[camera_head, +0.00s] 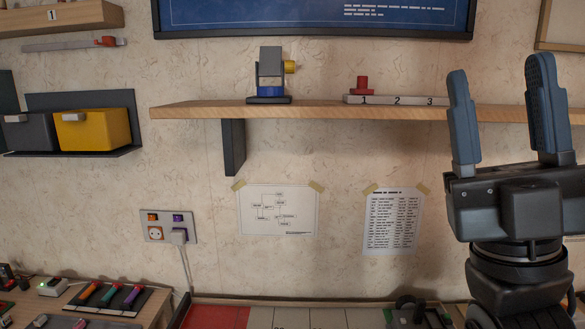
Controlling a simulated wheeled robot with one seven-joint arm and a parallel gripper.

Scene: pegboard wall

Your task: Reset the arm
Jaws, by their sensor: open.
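My gripper (503,115) is at the right of the head view, pointing up, with its two blue-grey fingers spread wide. Nothing is between the fingers. It stands in front of the right part of the wooden shelf (195,109) and hides part of it. My arm below it runs down out of the bottom right of the picture.
On the shelf stand a grey and blue device with a yellow knob (270,76) and a numbered strip (398,100) with a red peg (361,85). Bins (93,129) hang at left. A bench (150,308) with tools is lower left.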

